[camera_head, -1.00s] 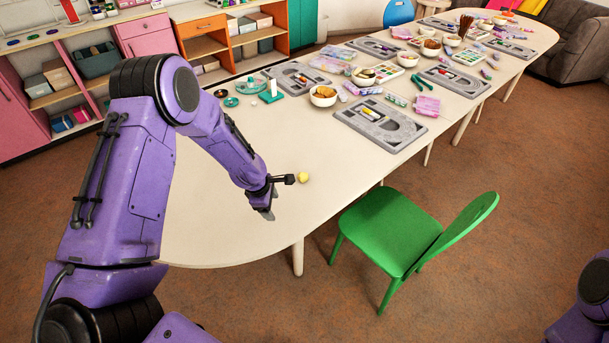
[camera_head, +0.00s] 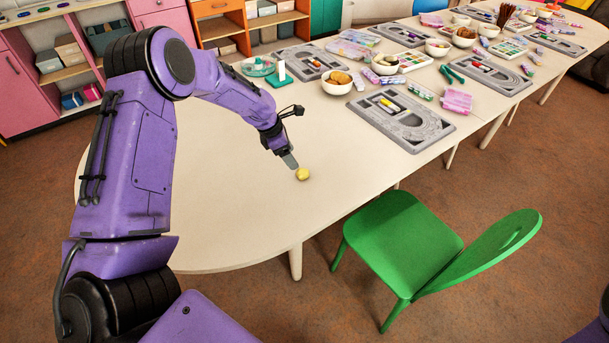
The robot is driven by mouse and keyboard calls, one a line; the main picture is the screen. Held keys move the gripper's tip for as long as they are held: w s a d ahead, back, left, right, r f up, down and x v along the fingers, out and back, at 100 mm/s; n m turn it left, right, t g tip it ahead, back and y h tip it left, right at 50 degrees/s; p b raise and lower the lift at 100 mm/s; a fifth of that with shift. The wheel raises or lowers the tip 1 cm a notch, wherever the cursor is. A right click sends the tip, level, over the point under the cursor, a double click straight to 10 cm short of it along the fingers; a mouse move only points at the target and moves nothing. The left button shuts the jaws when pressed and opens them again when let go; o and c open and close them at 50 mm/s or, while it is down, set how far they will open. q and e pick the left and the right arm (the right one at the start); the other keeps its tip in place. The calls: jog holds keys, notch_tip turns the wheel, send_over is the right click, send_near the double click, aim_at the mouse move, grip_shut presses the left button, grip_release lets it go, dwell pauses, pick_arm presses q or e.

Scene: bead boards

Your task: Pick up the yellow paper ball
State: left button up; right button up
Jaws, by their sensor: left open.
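The yellow paper ball (camera_head: 303,174) is a small crumpled lump on the pale table (camera_head: 225,220), near its front edge. My left gripper (camera_head: 291,162) comes down from the upper left, and its fingertips are close beside the ball on its upper-left side. The gripper is open, and nothing shows between its fingers. I cannot tell whether a fingertip touches the ball. My right gripper is out of the picture.
A grey bead board (camera_head: 402,120), a bowl (camera_head: 337,83) and a green stand (camera_head: 280,78) lie farther back on the table. A green chair (camera_head: 403,243) stands at the front edge. The table around the ball is clear.

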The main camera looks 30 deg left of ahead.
aim_at(300, 170)
pick_arm(q)
jog(key=x, duration=0.6)
jog(key=p+x, duration=0.1)
jog(key=x, duration=0.2)
jog(key=shift+a+f, duration=0.1)
jog(key=shift+a, duration=0.15)
jog(key=c, duration=1.1)
